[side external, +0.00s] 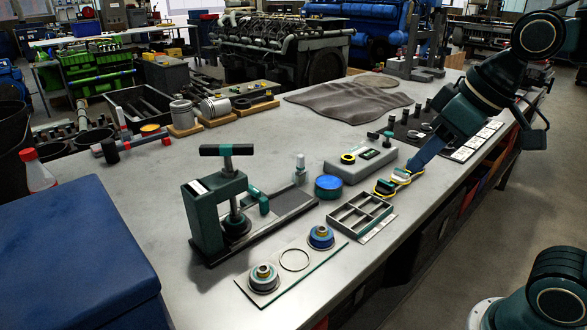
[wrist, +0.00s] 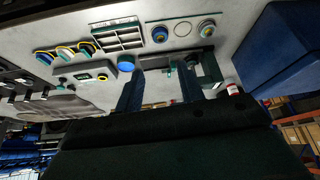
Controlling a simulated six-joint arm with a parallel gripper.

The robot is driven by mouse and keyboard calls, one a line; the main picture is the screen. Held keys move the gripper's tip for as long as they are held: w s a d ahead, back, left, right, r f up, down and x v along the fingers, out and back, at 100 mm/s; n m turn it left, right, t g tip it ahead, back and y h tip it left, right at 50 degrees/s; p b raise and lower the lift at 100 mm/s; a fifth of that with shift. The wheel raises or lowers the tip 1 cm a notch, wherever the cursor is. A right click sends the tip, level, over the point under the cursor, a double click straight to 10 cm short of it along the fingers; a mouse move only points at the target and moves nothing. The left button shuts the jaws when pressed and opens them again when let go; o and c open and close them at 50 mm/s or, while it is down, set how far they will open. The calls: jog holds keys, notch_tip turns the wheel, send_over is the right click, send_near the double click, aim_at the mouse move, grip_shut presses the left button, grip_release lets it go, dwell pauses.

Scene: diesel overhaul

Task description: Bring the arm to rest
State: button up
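My gripper (side external: 424,158) is held over the right part of the grey workbench (side external: 150,210), its blue fingers pointing down and to the left. In the wrist view its two blue fingers (wrist: 160,88) stand well apart, with nothing held between them. In the side view the fingertips appear just behind several yellow-rimmed rings (side external: 397,180); I cannot tell the exact height above the bench.
A green press (side external: 213,205), a round blue-topped tin (side external: 328,187), a divided tray (side external: 360,214), a gauge box (side external: 360,160) and a plate with two blue-and-metal parts (side external: 290,268) stand on the bench. A blue box (side external: 75,250) is at the left. Bare bench lies left of the press.

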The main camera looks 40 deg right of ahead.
jog(key=s+d+f+m, duration=0.1)
jog(key=s+d+f, duration=0.1)
jog(key=s+f, duration=0.2)
jog(key=shift+s+f+h, duration=0.2)
jog(key=shift+s+h, duration=0.2)
jog(key=shift+s, duration=0.45)
jog(key=shift+w+d, duration=0.1)
jog(key=w+a+r+n+y, duration=0.15)
jog(key=w+a+r, duration=0.25)
jog(key=w, duration=0.6)
jog(key=w+a+r+n+y, duration=0.1)
jog(key=w+a+r+n, duration=0.3)
jog(key=w, duration=0.6)
jog(key=w+a+f+n, duration=0.1)
jog(key=w+a, duration=0.1)
jog(key=w, duration=0.4)
jog(key=w+a+f+n+g, duration=0.1)
jog(key=w+a+f, duration=0.1)
jog(key=w, duration=0.4)
jog(key=w+a+f+n+g+y, duration=0.1)
jog(key=w+a, duration=0.2)
jog(key=w, duration=0.2)
jog(key=shift+w+a+f+n, duration=0.25)
jog(key=shift+w+a, duration=0.05)
jog(key=shift+w, duration=0.1)
jog(key=shift+w+a+f, duration=0.25)
jog(key=shift+w+f, duration=0.15)
jog(key=shift+w, duration=0.1)
